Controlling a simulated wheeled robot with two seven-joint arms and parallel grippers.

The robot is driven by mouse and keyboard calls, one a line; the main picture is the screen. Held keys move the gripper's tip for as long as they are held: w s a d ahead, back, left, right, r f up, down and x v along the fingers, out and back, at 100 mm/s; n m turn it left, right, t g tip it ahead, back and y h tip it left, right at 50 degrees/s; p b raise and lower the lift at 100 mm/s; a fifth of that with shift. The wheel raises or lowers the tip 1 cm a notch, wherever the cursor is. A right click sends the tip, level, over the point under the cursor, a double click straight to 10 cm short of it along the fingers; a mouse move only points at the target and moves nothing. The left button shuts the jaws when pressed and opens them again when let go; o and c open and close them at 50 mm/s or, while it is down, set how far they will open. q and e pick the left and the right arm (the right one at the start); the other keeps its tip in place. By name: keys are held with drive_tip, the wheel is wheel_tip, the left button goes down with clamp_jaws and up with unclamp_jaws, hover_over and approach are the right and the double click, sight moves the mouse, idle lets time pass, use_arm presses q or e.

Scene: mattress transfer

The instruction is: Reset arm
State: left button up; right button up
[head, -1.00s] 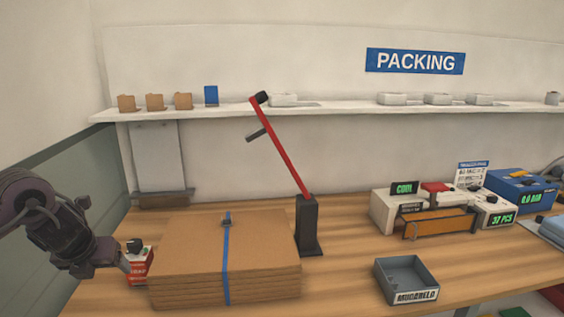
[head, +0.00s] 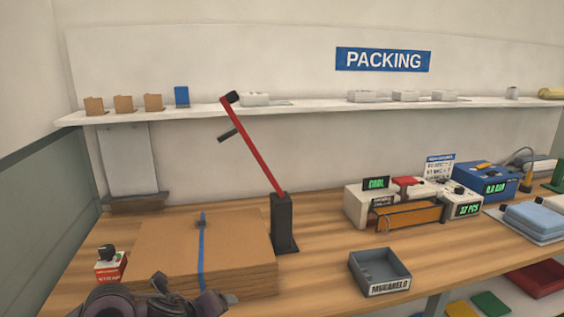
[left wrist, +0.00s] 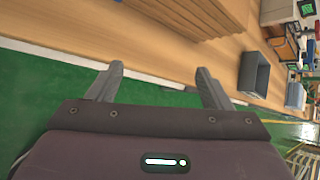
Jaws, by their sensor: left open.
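My left arm shows at the bottom left of the head view, in front of the cardboard stack; its fingers cannot be made out there. In the left wrist view my left gripper (left wrist: 160,80) is open and empty, its two fingers apart over the green floor by the table edge. My right gripper is not in view.
The strapped cardboard stack (head: 240,243) lies on the wooden table (head: 325,262), a small red and white box (head: 110,266) to its left. A grey labelled tray (head: 378,272) is on the right. Machines (head: 400,205) stand farther back.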

use_arm(q)
drive_tip(key=s+d+f+n, duration=0.2)
drive_tip(key=s+d+n, duration=0.5)
drive_tip(key=n, duration=0.4)
drive_tip(key=s+a+f+n+g+y, duration=0.1)
drive_tip(key=s+a+f+n+g, duration=0.1)
drive_tip(key=s+a+f+n, duration=0.3)
drive_tip(key=s+a+f+n+g+y, duration=0.1)
drive_tip(key=s+a+n+g, duration=0.15)
drive_tip(key=s+n, duration=0.35)
drive_tip(key=s+a+f+n+g+y, duration=0.1)
drive_tip(key=s+a+f+n, duration=0.25)
drive_tip(key=s+n, duration=0.25)
wheel_tip(320, 180, down, 26)
drive_tip(key=s+f+g, duration=0.1)
drive_tip(key=s+a+f, duration=0.2)
drive_tip(key=s+f, duration=0.7)
drive_tip(key=s, duration=0.1)
drive_tip(key=s+a+f+g, duration=0.1)
drive_tip(key=s+a+f, duration=0.1)
drive_tip(key=s+f, duration=0.8)
drive_tip(key=shift+s+m, duration=0.25)
drive_tip(key=shift+m, duration=0.15)
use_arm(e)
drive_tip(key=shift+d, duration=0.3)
use_arm(q)
drive_tip(key=shift+a+f+g, duration=0.1)
drive_tip(key=shift+g, duration=0.15)
